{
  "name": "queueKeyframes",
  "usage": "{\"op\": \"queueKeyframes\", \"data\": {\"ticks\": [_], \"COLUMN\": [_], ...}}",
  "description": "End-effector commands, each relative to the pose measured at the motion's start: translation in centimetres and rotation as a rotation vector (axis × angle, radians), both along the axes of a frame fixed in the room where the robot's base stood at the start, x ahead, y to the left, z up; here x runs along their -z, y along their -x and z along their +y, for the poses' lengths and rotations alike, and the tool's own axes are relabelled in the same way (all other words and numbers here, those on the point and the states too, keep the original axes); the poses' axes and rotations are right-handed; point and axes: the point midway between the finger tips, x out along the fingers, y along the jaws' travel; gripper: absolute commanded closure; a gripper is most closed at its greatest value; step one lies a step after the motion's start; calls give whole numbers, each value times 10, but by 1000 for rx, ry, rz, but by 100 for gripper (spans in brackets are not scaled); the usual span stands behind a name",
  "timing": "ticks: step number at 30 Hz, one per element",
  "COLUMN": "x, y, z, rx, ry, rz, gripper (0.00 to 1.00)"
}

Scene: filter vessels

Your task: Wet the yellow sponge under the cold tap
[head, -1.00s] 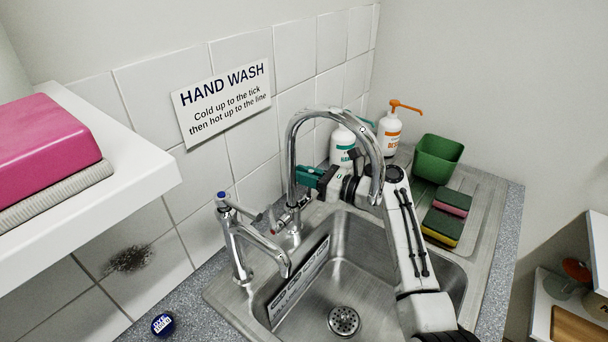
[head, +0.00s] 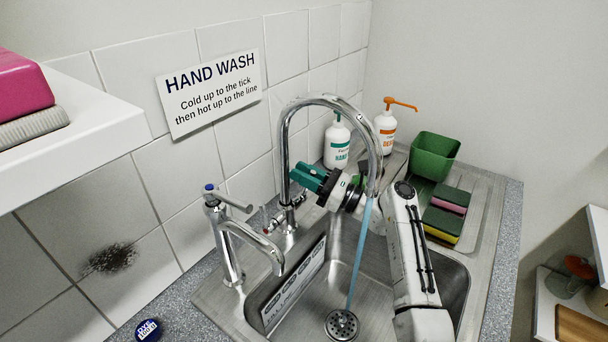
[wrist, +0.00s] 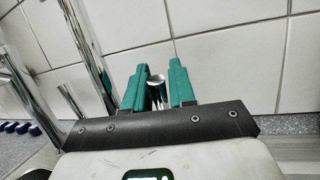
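The yellow sponge (head: 441,236) lies on the drainboard right of the sink, its dark green scouring side up. My gripper (head: 308,177) has teal fingers and is beside the tall gooseneck tap (head: 285,150). In the wrist view the fingers (wrist: 157,88) stand apart with a metal piece between them; I cannot tell if they grip it. A stream of water (head: 360,255) falls from the gooseneck spout to the drain. Its base has a red-marked fitting (head: 277,220). A shorter tap with a blue top (head: 225,240) stands to the left; no water shows from it.
A pink-layered sponge (head: 450,199) lies behind the yellow one, in front of a green tub (head: 434,158). Two pump bottles (head: 337,144) (head: 388,130) stand at the back. My forearm crosses the sink basin (head: 325,300). A shelf (head: 80,140) juts in at left.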

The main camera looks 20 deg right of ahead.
Motion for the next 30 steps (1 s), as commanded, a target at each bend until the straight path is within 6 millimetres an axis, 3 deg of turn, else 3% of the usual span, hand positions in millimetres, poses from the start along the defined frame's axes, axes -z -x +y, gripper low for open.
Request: {"op": "queueKeyframes", "data": {"ticks": [4, 13, 30], "x": [0, 1, 21], "y": [0, 2, 47], "z": [0, -3, -53], "rx": [0, 1, 2], "ry": [0, 0, 0], "rz": [0, 0, 0], "gripper": [61, 61, 61]}}
